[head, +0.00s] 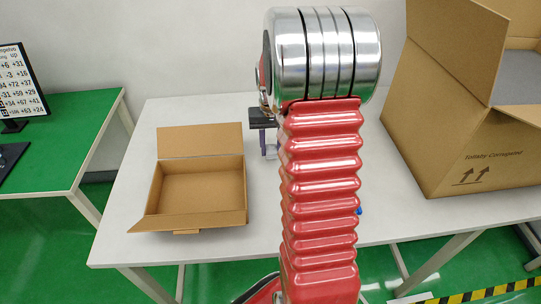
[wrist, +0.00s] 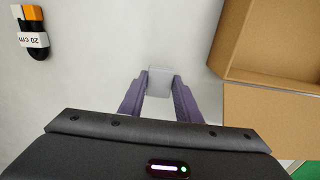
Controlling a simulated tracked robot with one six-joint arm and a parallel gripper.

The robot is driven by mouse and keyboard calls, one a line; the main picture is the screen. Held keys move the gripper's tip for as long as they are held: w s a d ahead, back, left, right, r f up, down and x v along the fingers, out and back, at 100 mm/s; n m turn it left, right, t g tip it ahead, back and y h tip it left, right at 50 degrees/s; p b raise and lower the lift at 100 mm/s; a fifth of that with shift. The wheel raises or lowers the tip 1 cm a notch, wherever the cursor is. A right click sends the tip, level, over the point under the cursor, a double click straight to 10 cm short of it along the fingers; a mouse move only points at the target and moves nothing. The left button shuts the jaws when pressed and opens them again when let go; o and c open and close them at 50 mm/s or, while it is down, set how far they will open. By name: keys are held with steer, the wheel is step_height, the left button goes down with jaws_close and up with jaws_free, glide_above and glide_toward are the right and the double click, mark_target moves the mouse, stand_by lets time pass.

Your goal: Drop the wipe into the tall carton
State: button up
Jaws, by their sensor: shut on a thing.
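The wipe, a small pale grey piece (wrist: 160,80), is pinched between the purple fingers of my gripper (wrist: 161,88) in the wrist view. In the head view my gripper (head: 267,142) shows partly beside my red arm, with a bit of the grey wipe (head: 271,153) below the fingers. It is above the white table, just right of the low open box. The tall carton (head: 450,140) stands at the right of the table in the head view, its flaps open and arrows printed on its front. Something grey shows inside its top. My arm lies between the low box and the carton.
The low, empty open cardboard box (head: 202,183) is at the left of the white table (head: 130,225); it also shows in the wrist view (wrist: 265,105). A green table (head: 62,150) stands left.

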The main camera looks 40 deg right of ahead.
mark_target(271, 149)
steer(key=shift+f, duration=1.9)
steer(key=shift+f, duration=0.1)
steer(key=o, duration=1)
steer(key=shift+w, duration=0.1)
step_height(271, 149, up, 12)
steer(key=shift+r, duration=0.1)
